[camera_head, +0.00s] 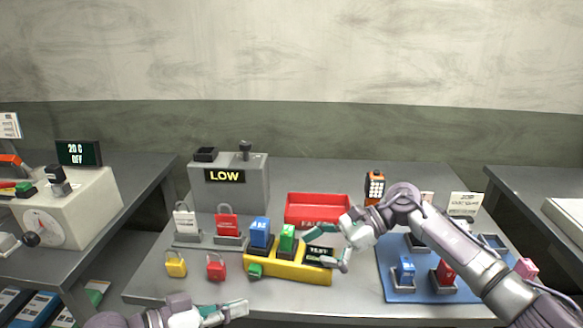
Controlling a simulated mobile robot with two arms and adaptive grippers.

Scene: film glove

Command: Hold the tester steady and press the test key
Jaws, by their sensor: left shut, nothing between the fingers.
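The yellow tester (283,273) sits near the front middle of the grey table. A blue block (260,233) and a green block (287,238) stand on it. A dark panel with a TEST label (318,250) is at its right end, and a small green part (255,271) is at its front left. My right gripper (326,247) is over the right end, fingers spread and empty; it partly hides the panel. I cannot tell whether it touches the tester. My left gripper (238,309) is shut and empty at the front edge, in front of the tester and apart from it.
A red tray (317,209) lies behind the tester. A grey box reading LOW (230,187) stands back left. Several padlocks, such as the yellow one (176,266), are at left. A blue mat (400,293) with colored blocks is at right, under my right arm.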

